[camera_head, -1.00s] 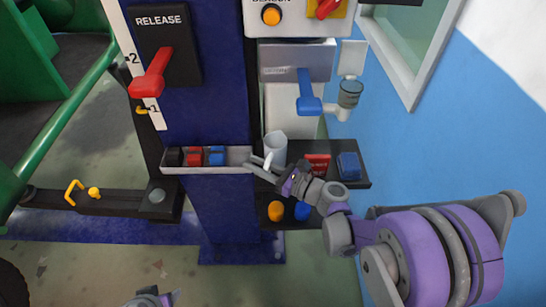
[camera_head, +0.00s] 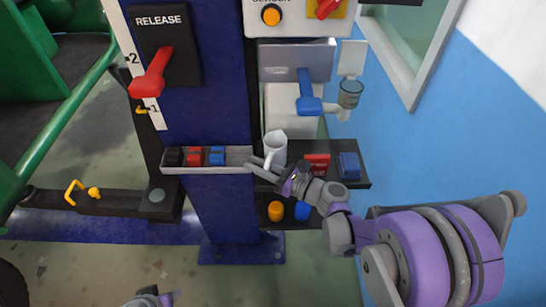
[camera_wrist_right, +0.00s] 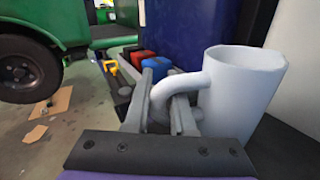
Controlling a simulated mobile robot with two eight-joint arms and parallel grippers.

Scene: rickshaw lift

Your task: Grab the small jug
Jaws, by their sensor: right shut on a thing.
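The small jug (camera_head: 275,147) is white and stands upright at the left part of the dark shelf beside the blue post. In the right wrist view the jug (camera_wrist_right: 240,95) fills the right side, with its curved handle pointing left. My right gripper (camera_head: 267,168) is at the jug's handle. In the right wrist view its fingers (camera_wrist_right: 168,110) are on either side of the handle and shut on it. Whether the jug's base touches the shelf cannot be told. A small part of my left arm's end (camera_head: 150,298) shows at the bottom edge, its fingers unclear.
A grey tray (camera_head: 176,170) with dark, red and blue blocks is just left of the jug. A red box (camera_head: 317,163) and a blue box (camera_head: 348,166) are on the shelf (camera_head: 330,183) to the right. A blue-handled dispenser (camera_head: 309,104) hangs above.

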